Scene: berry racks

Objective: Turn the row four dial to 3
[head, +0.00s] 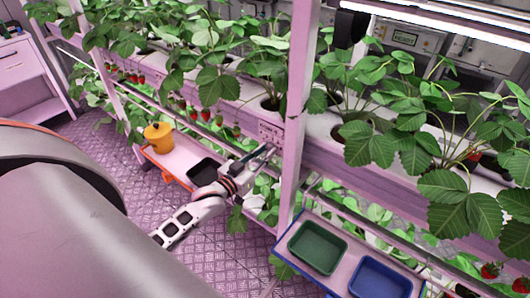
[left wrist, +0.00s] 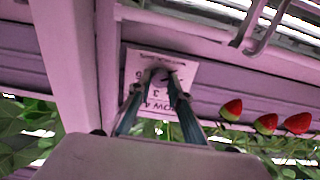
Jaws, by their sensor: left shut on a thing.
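The row four dial (left wrist: 160,76) sits on a pale label plate (left wrist: 188,70) fixed to the pink rack beam. I cannot tell which number the dial points to. In the head view the plate (head: 270,131) is just left of the upright post, and my left gripper (head: 264,152) reaches up to it from below. My right gripper is not in view.
A pink upright post (head: 298,110) stands right beside the plate. Strawberry plants (head: 205,55) hang over the beam, with red berries (left wrist: 265,122) near the gripper. Below are an orange pot (head: 158,137), a black tray (head: 203,171), a green tray (head: 317,248) and a blue tray (head: 380,278).

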